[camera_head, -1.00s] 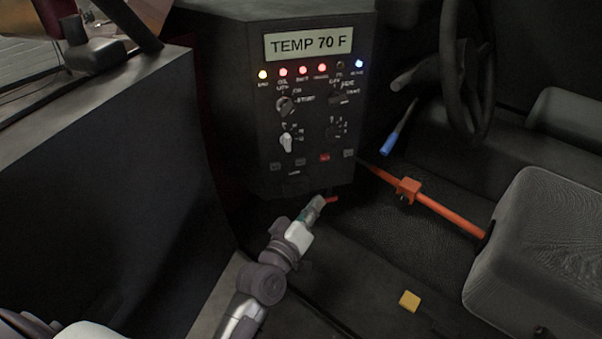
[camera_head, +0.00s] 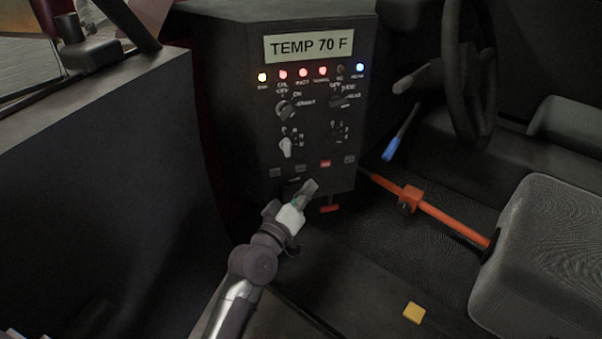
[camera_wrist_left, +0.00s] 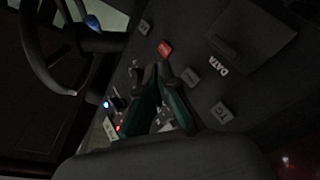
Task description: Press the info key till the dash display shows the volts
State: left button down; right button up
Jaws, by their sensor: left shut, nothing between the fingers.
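The dash panel (camera_head: 310,110) carries a display (camera_head: 308,45) that reads "TEMP 70 F". A row of small keys runs along the panel's lower part: grey keys and one red key (camera_head: 325,163). The red key also shows in the left wrist view (camera_wrist_left: 165,49), with a grey key (camera_wrist_left: 190,77) beside it and a key marked "TC" (camera_wrist_left: 221,112). I cannot read which is the info key. My left gripper (camera_head: 311,185) is shut and empty, its tip just below the key row. In the left wrist view its fingers (camera_wrist_left: 159,72) point toward the keys; contact cannot be told.
A steering wheel (camera_head: 467,75) and a blue-tipped lever (camera_head: 391,148) are to the right. An orange bar (camera_head: 440,213) crosses beside the seat (camera_head: 550,250). A red handle (camera_head: 329,208) hangs under the panel. A yellow block (camera_head: 414,313) lies on the floor.

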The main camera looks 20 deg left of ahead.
aim_at(301, 168)
pick_arm(q)
jog(key=shift+w+a, duration=0.5)
jog(key=shift+w, duration=0.25)
jog(key=shift+w+a, duration=0.5)
jog(key=shift+w, duration=0.2)
pick_arm(e)
jog(key=shift+w+a+f+t, duration=0.2)
jog(key=shift+w+t, duration=0.2)
jog(key=shift+w, duration=0.25)
pick_arm(q)
jog(key=shift+w, duration=0.1)
jog(key=shift+w+a, duration=0.25)
pick_arm(e)
jog(key=shift+s+d, duration=0.1)
jog(key=shift+s, duration=0.15)
